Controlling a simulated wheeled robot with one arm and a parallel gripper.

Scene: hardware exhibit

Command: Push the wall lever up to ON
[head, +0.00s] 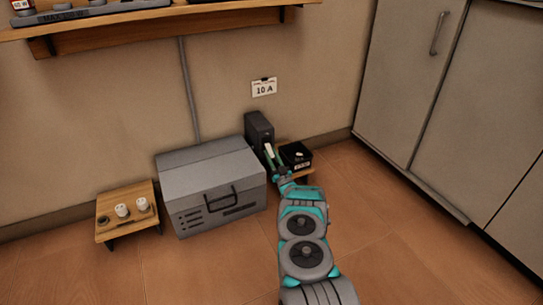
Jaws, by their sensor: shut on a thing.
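A dark grey switch box (259,128) is on the wall at the middle of the head view, below a "10 A" sign. A small pale piece that looks like the wall lever (268,149) shows at its lower front. My gripper (271,154) reaches this piece from the front and is shut on it. The fingers and arm cover part of the box's lower front. The lever's exact angle is too small to tell.
A grey metal case (210,180) with a handle stands close left of the box. A small black bin (296,154) sits on a low wooden stand just right of my gripper. A low wooden stand (112,222) with knobs is far left. A wooden shelf (150,22) overhangs above. Grey cabinets (400,90) line the right. Floor in front is clear.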

